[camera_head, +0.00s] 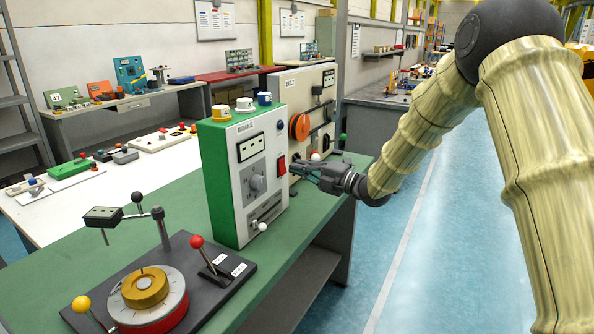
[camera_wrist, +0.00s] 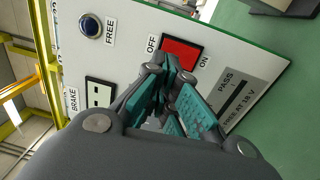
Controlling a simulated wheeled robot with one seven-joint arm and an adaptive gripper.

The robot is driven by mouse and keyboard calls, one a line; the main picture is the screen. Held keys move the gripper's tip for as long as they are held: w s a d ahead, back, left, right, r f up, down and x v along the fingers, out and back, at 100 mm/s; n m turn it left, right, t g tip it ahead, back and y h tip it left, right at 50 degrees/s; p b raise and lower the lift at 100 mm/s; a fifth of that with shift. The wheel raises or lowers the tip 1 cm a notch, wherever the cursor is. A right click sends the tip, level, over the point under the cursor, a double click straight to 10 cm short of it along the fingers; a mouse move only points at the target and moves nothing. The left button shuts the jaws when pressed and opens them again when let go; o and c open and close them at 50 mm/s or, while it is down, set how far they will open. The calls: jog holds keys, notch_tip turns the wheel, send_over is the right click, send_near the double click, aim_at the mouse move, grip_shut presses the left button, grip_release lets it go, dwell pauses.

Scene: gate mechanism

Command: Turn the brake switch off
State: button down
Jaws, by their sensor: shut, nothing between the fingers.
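The brake box (camera_head: 228,185), green-sided with a white front lettered BRAKE, stands on the green bench. Its red rocker switch (camera_head: 282,165) is at the right side of the front. In the wrist view the red switch (camera_wrist: 183,50) lies between the words OFF and ON; I cannot tell which side is pressed in. My gripper (camera_head: 298,171) is in front of the box's right edge, close to the switch. In the wrist view its teal-padded fingers (camera_wrist: 163,75) are shut and empty, tips just beside the switch, partly covering the panel. Contact is not clear.
A BELT box (camera_head: 300,90) with an orange knob (camera_head: 300,127) stands just behind. A grey panel with a red-knobbed lever (camera_head: 197,242) and a round dial (camera_head: 146,288) is nearer on the bench. The aisle floor (camera_head: 440,210) at right is clear.

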jog(key=r+b+v, duration=0.1)
jog(key=v, duration=0.8)
jog(key=shift+s+d+r, duration=0.25)
jog(key=shift+r, duration=0.15)
jog(key=s+d+f+m+h+p, duration=0.1)
jog(key=s+f+m+h, duration=0.35)
jog(key=f, duration=0.75)
jog(key=s+f+m+g+h+p, duration=0.1)
jog(key=s+f+m+h, duration=0.1)
jog(key=s+f+m, duration=0.65)
jog(key=s+d+f+m+h+p, duration=0.1)
jog(key=f+m+h, duration=0.25)
jog(key=f, duration=1.05)
jog(key=s+d+f+m+g+h+p, duration=0.1)
jog(key=s+f+m+g, duration=0.15)
jog(key=s+f, duration=0.4)
jog(key=s+d+f+m+g+h+p, duration=0.1)
jog(key=s+f+m, duration=0.3)
jog(key=s, duration=0.5)
jog(key=s+d+f+m+g+h, duration=0.1)
jog(key=s+f+m+g, duration=0.1)
jog(key=s, duration=0.9)
jog(key=s+d+f+m+g+h+p, duration=0.1)
jog(key=s+f+m+g+h, duration=0.1)
jog(key=s, duration=1)
jog(key=shift+m+g, duration=0.85)
jog(key=shift+m, duration=0.15)
jog(key=shift+d+f, duration=0.1)
jog(key=shift+f, duration=0.05)
